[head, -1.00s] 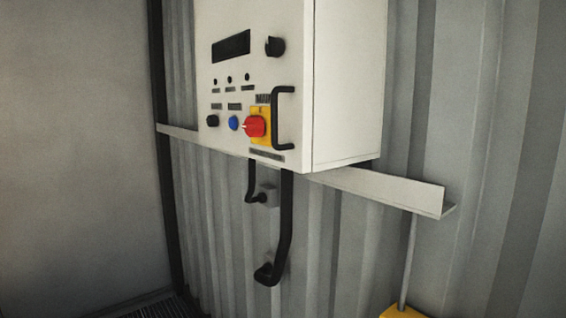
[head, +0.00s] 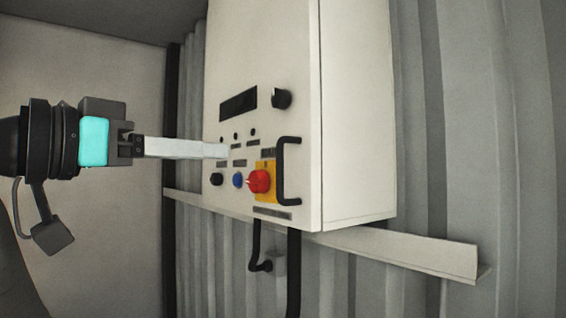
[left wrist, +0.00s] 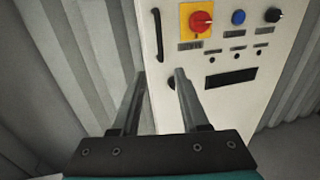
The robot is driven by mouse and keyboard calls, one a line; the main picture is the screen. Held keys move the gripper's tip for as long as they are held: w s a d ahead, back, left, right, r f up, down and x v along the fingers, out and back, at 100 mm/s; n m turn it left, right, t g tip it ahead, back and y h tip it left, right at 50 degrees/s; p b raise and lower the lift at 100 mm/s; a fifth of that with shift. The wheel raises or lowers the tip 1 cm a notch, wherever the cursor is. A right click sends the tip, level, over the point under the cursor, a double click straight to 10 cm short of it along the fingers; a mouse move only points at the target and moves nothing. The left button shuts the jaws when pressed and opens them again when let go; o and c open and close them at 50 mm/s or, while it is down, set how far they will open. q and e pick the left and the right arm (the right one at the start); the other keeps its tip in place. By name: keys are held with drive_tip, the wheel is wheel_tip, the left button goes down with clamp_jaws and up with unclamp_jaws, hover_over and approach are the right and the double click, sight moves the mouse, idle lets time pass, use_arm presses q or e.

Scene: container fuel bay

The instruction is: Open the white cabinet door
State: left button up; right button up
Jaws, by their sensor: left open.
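The white cabinet door (head: 262,50) is the front face of a wall-mounted cabinet and looks shut. A black bar handle (head: 281,172) stands along its right edge, beside a red rotary switch (head: 259,181) on a yellow plate. My left gripper (head: 224,150) comes in from the left with its fingers pointing at the panel. In the left wrist view, the handle (left wrist: 157,35) lies beyond the spread, empty fingers of my left gripper (left wrist: 161,73). A black knob is partly hidden by one finger there. I cannot tell whether the fingers touch the door. My right gripper is not in view.
A blue button (head: 238,180), small black knobs and a dark display (head: 239,103) are on the door. A pale rail (head: 400,252) runs along the corrugated wall under the cabinet. Black cables (head: 293,270) hang below. The space right of the cabinet is clear.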

sight(278, 157)
use_arm(q)
drive_tip(key=p+x, duration=0.4)
drive_tip(key=x, duration=1.1)
clamp_jaws()
idle(0.9)
